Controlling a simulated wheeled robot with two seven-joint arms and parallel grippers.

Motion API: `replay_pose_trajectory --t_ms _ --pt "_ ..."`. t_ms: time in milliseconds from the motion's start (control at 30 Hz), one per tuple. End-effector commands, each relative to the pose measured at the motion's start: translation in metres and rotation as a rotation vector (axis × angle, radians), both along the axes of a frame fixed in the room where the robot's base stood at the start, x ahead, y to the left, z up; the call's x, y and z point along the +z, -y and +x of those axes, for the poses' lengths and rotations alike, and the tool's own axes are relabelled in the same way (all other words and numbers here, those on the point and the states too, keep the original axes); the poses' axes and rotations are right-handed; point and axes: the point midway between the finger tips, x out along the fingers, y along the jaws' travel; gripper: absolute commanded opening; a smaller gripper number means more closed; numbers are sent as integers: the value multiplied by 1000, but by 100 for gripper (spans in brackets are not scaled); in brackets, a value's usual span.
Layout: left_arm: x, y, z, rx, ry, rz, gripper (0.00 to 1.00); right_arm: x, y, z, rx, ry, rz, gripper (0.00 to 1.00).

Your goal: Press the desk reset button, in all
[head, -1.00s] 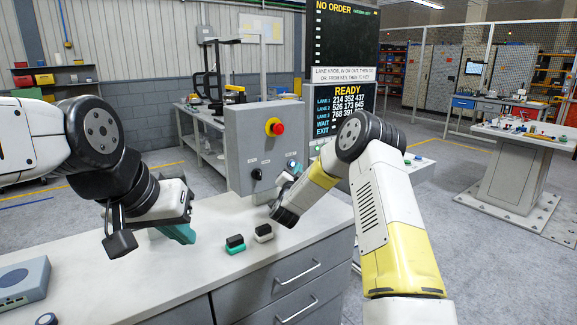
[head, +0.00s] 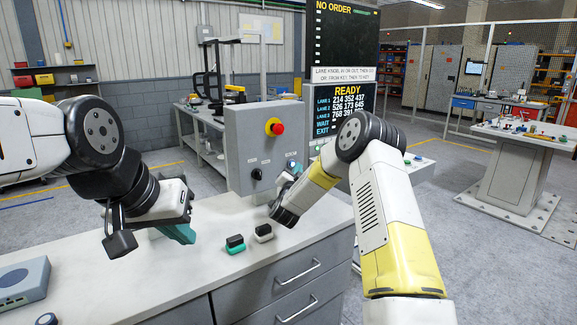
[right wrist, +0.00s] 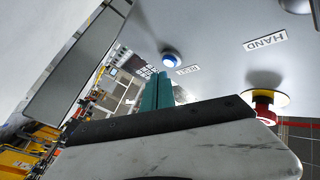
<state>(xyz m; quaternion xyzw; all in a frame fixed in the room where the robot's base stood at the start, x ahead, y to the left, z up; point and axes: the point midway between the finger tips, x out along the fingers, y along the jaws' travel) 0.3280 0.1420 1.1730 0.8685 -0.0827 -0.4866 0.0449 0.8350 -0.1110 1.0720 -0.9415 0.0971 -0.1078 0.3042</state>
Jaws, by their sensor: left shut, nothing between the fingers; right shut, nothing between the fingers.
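The blue reset button (head: 291,165) is on the front of the grey control box standing on the desk. It also shows in the right wrist view (right wrist: 170,59), beside a small upside-down label that is hard to read. My right gripper (head: 296,174) is close in front of the box, largely hidden by its own wrist. In the right wrist view its teal fingers (right wrist: 157,90) are shut and empty, with their tips just short of the blue button in the picture; contact cannot be told. My left gripper (head: 182,234) is shut and empty above the desk, left of the box.
The grey box (head: 238,140) also carries a red mushroom button (head: 277,128) on a yellow ring and a black knob (head: 257,174). Two small black-topped blocks (head: 236,244) (head: 264,232) sit on the desk (head: 190,270). A grey-blue device (head: 22,283) lies at the left.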

Motion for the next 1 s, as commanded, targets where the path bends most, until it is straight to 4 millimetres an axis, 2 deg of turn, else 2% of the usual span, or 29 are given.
replay_pose_trajectory --t_ms 1000 --pt "0 0 0 0 0 0 0 0 -6 10 -1 1 0 0"
